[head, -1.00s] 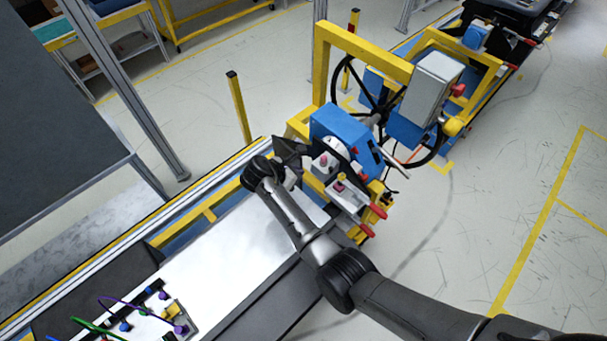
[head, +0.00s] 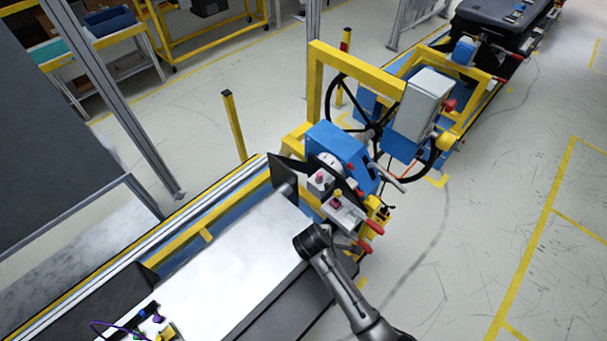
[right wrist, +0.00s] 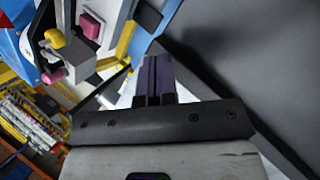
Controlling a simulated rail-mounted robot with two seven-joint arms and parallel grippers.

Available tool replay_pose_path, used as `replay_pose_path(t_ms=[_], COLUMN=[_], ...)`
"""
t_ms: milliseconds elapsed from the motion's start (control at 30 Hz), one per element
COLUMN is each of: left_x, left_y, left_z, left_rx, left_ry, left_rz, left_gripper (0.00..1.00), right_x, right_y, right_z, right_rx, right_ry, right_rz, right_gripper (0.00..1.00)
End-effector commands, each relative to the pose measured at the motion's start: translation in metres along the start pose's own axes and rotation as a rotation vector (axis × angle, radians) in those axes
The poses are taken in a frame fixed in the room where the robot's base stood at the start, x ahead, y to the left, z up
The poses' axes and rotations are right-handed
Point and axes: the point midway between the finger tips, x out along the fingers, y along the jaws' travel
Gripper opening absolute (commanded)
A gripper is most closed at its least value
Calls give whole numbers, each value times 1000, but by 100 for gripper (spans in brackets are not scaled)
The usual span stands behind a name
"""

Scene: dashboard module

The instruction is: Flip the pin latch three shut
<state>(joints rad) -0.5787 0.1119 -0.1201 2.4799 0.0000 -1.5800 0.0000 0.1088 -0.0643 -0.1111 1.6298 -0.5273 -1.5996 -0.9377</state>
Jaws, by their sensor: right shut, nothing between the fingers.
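The dashboard module is a fixture with a blue housing (head: 338,143), a black steering wheel and a yellow frame, right of centre in the head view. Red-tipped handles (head: 374,226) stick out of its near right side. I cannot tell which part is pin latch three, or whether it is shut. My right arm comes in from the bottom right and its wrist end is beside the fixture's near side. In the right wrist view my right gripper (right wrist: 153,82) is shut and empty, with dark fingers together. Its fingertips are hidden in the head view. My left gripper is not in view.
In the right wrist view a grey block (right wrist: 75,58) with yellow and pink knobs is close on the left, and a dark panel (right wrist: 265,65) fills the right. A white flat surface (head: 235,260) lies left of my arm. The floor at right is clear.

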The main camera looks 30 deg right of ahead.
Motion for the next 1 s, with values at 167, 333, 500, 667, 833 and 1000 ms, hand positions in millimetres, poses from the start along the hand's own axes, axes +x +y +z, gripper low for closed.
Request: replay_pose_path(t_ms=[167,333,500,667,833,1000], left_x=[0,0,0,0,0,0], left_y=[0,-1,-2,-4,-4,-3], left_z=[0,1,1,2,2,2], left_rx=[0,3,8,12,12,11], left_ry=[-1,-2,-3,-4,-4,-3], left_rz=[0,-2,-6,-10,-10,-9], left_gripper=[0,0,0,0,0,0], right_x=[-16,-53,-90,-111,-118,-118], right_y=[-72,-123,-155,-169,-174,-174], right_z=[55,95,121,134,138,138], right_rx=[345,608,774,854,882,883], right_ry=[146,261,334,367,376,377], right_rz=[-71,-169,-262,-318,-338,-338], right_gripper=[0,0,0,0,0,0])
